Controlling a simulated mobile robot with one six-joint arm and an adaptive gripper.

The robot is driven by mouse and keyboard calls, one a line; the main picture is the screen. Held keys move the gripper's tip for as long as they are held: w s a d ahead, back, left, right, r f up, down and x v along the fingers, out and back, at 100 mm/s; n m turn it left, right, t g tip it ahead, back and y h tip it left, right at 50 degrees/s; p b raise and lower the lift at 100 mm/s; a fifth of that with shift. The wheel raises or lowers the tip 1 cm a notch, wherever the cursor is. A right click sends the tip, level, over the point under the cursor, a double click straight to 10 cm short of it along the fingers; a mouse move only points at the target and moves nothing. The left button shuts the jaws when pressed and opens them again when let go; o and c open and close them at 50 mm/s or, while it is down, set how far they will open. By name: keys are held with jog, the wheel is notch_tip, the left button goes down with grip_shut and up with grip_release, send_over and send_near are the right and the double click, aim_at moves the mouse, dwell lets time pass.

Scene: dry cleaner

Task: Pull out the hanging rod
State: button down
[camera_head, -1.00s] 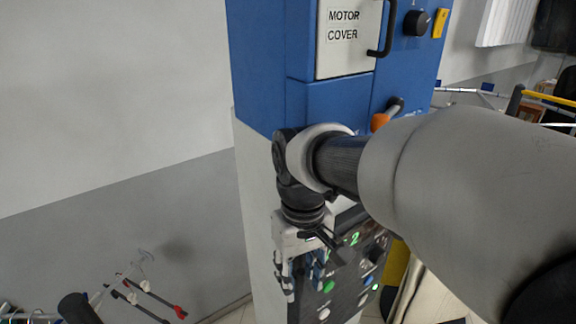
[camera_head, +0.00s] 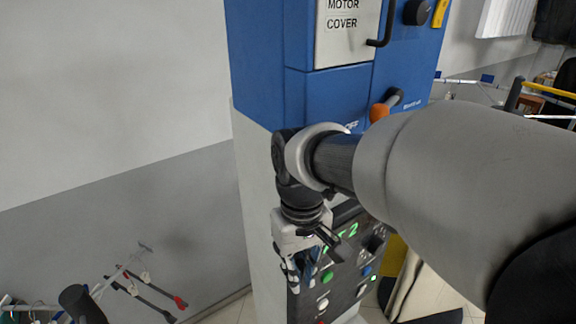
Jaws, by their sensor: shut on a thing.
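My gripper (camera_head: 296,276) points down at the front of a blue and grey machine (camera_head: 333,88), close to its dark button panel (camera_head: 345,270). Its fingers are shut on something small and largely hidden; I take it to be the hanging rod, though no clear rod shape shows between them. Dark and bluish parts show around the fingertips. My wrist and arm cover part of the machine front.
The machine has a motor cover (camera_head: 345,48) with a black handle and an orange-tipped lever (camera_head: 380,110). A rack with clip hangers (camera_head: 130,280) stands low at left. A yellow bar (camera_head: 548,90) is at right. Grey wall lies left.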

jog(key=shift+s+a, duration=0.1)
dwell(0.5)
jog(key=s+a, duration=0.6)
jog(key=a, duration=0.3)
jog(key=s+a, duration=0.7)
jog(key=a, duration=0.3)
jog(key=shift+a+p, duration=0.15)
jog(key=shift+p, duration=0.3)
jog(key=c, duration=1.6)
grip_release()
jog(key=shift+w+d, duration=0.1)
jog(key=shift+d, duration=0.1)
jog(key=shift+o, duration=0.2)
jog(key=shift+a, duration=0.1)
notch_tip(320, 180, up, 12)
